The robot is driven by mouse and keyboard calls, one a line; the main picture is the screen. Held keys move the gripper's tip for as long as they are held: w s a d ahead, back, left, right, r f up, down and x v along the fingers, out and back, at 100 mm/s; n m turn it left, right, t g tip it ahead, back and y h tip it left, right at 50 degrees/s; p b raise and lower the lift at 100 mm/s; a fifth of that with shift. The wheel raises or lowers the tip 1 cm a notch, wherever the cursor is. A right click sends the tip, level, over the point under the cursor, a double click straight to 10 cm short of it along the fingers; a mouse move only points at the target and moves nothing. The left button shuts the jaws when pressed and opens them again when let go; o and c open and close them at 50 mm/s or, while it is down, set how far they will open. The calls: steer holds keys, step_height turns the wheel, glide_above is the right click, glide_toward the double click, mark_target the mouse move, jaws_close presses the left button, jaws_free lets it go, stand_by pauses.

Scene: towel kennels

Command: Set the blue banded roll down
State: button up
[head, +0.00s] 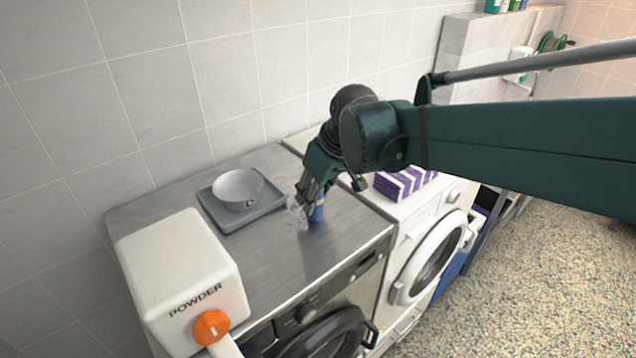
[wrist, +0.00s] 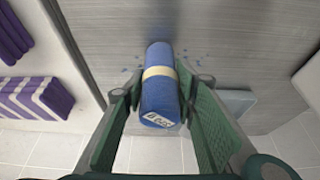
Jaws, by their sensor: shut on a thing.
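The blue banded roll (wrist: 160,90) is blue with a pale band around its middle and a white label near its lower end in the wrist view. My gripper (wrist: 163,98) has its green jaws on both sides of the roll and is shut on it. In the head view the roll (head: 317,209) shows partly behind my gripper (head: 308,205), upright or nearly so, at the grey metal top (head: 290,250) of the left machine. I cannot tell whether its lower end touches that top.
A grey tray (head: 222,216) with a white bowl (head: 238,186) stands left of my gripper. A white powder box (head: 180,262) with an orange cap is at the front left. Purple striped towels (head: 405,181) lie on the white machine (head: 430,204) to the right. Metal top between roll and front edge is clear.

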steer(key=shift+f, duration=0.15)
steer(key=o, duration=1.1)
steer(key=shift+c, duration=0.2)
steer(key=shift+r, duration=0.2)
steer(key=v, duration=1.2)
steer(key=shift+d+f, duration=0.1)
